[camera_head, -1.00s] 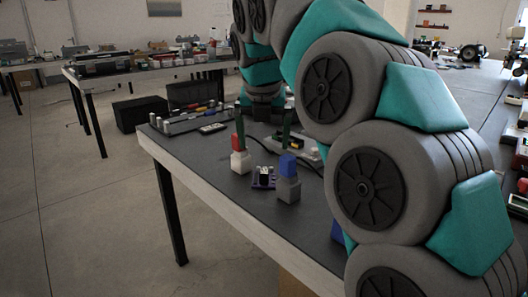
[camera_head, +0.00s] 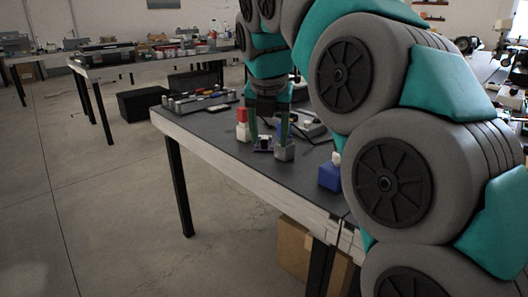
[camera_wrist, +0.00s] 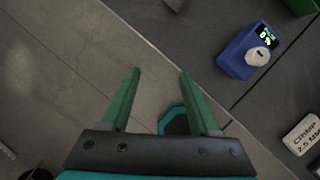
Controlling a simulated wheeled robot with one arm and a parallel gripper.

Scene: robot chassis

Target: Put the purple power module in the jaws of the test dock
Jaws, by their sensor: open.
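A small purple piece (camera_head: 264,146) with dark and white parts on it lies on the dark table in the head view; it looks like the power module, though it is small there. I cannot tell the test dock for certain. My gripper (camera_wrist: 159,76) is open and empty, its two green fingers apart over floor beyond the table edge in the wrist view. In the head view my gripper (camera_head: 269,135) overlaps the purple piece; the gap in depth is unclear. The purple piece does not show clearly in the wrist view.
A red block on a white base (camera_head: 243,133) and a grey block (camera_head: 284,151) flank the purple piece. A blue box (camera_head: 329,178) stands nearer; its display and white knob show in the wrist view (camera_wrist: 239,55). A white labelled block (camera_wrist: 301,135) is at right. The left table edge is close.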

